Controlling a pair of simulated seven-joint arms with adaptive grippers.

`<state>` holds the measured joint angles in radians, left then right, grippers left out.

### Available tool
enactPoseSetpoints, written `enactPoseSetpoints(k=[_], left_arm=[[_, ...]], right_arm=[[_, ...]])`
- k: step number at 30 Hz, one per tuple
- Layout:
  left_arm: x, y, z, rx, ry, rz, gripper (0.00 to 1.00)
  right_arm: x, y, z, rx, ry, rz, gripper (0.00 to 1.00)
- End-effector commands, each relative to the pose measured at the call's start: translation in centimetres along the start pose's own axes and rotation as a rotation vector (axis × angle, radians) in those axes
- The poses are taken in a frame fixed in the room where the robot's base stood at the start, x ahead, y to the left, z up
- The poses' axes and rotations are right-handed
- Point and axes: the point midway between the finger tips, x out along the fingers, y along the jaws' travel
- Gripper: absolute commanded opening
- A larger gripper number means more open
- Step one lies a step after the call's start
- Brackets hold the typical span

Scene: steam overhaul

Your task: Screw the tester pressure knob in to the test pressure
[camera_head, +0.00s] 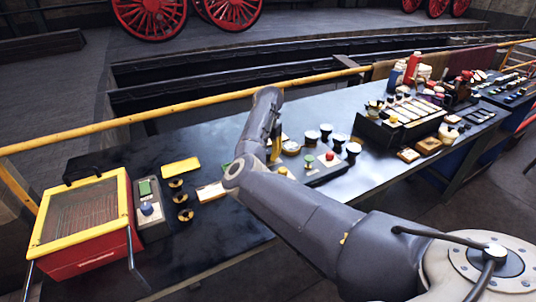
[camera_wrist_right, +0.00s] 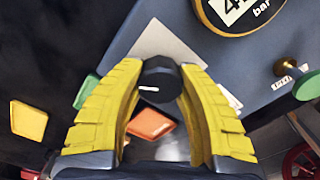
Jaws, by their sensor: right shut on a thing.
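In the right wrist view, a round black knob (camera_wrist_right: 158,76) with a short white mark sits between the two yellow fingers of my right gripper (camera_wrist_right: 161,98), which is shut on it. The white mark lies nearly level, tilted slightly. The grey-blue tester body (camera_wrist_right: 185,22) is beside it, with part of a gauge (camera_wrist_right: 237,12) reading "bar" at the top; its needle is not visible. In the head view, my right gripper (camera_head: 275,146) points down at the left end of the tester (camera_head: 325,172), and my arm hides the knob. My left gripper is not in view.
A green knob on a brass stem (camera_wrist_right: 305,86) stands on the tester's right. An orange piece (camera_wrist_right: 151,123) and a yellow piece (camera_wrist_right: 28,120) lie below.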

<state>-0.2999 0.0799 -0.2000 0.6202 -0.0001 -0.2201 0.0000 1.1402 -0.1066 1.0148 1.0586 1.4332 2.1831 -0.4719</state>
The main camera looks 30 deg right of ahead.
Motion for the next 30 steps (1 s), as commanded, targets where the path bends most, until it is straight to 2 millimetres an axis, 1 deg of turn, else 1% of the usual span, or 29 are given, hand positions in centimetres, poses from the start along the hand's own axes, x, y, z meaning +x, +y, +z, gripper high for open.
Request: enactPoseSetpoints(k=[1, 6, 8, 16, 20, 23, 30], left_arm=[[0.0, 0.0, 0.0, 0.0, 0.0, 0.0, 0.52], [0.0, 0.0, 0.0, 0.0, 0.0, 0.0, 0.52], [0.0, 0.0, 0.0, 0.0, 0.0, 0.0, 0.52], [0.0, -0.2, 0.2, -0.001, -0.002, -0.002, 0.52], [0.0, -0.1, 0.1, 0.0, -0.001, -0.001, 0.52], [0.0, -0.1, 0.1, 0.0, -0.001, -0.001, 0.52], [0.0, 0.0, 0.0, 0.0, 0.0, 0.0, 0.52]], right_arm=[[0.1, 0.0, -0.1, -0.001, 0.003, 0.0, 0.4], [0.1, 0.0, -0.1, -0.001, 0.002, 0.0, 0.59], [0.1, 0.0, -0.1, -0.001, 0.002, 0.0, 0.65], [-0.1, 0.0, 0.0, -0.001, 0.001, 0.0, 0.65], [-1.0, 0.1, 0.0, -0.001, 0.0, 0.0, 0.65], [-2.5, 0.1, 0.0, -0.001, -0.001, 0.002, 0.65], [-6.8, 0.1, 0.0, 0.0, 0.0, 0.003, 0.65]])
